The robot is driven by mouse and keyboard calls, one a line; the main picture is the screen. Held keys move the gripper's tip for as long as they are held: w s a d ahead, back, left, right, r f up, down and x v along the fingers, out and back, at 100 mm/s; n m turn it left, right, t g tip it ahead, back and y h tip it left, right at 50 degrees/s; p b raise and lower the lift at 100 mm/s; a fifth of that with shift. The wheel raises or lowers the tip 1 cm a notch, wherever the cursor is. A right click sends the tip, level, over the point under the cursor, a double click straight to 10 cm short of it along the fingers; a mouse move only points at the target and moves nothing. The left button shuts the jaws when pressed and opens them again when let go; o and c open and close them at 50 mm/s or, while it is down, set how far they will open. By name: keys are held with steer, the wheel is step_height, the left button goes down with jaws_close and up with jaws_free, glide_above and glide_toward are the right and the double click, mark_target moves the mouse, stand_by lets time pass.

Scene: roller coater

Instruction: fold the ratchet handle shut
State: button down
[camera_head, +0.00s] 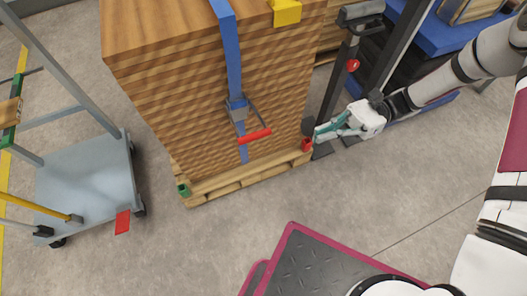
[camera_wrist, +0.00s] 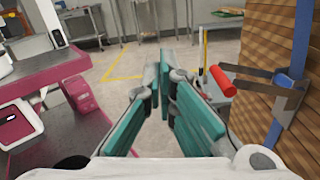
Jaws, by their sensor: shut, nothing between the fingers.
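The ratchet (camera_head: 238,104) sits on a blue strap (camera_head: 231,50) that runs down the front of a wooden-looking block. Its handle, with a red grip (camera_head: 254,136), stands out from the block's face. In the wrist view the red grip (camera_wrist: 222,80) points left from the ratchet body (camera_wrist: 283,92), at the right of the picture. My gripper (camera_head: 319,131) is shut and empty, its teal fingers close together. It is right of the handle, by the block's right side, apart from the grip. In the wrist view its fingertips (camera_wrist: 166,66) lie left of the red grip.
The block (camera_head: 150,75) stands on a pallet (camera_head: 232,184) with green and red corner pieces. A grey cart (camera_head: 85,180) is at left. A dark post stand (camera_head: 335,85) is close behind my gripper. Floor in front of the pallet is clear.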

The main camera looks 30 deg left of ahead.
steer(key=s+a+f+m+t+y+b, duration=0.1)
steer(key=a+f+m+y+b, duration=0.2)
steer(key=f, duration=0.4)
steer(key=s+f+m+t+y+b, duration=0.1)
steer(key=f+m+y, duration=0.3)
steer(key=f, duration=0.3)
steer(key=a+f+m+t+y+b, duration=0.1)
steer(key=a+f+m+y+b, duration=0.2)
steer(key=f, duration=0.4)
steer(key=s+a+r+m+y, duration=0.1)
steer(key=s+a+r, duration=0.1)
steer(key=a+r, duration=0.5)
steer(key=shift+s+a+r+t+y, duration=0.3)
steer(key=shift+a+r+y, duration=0.1)
steer(key=shift+r, duration=0.5)
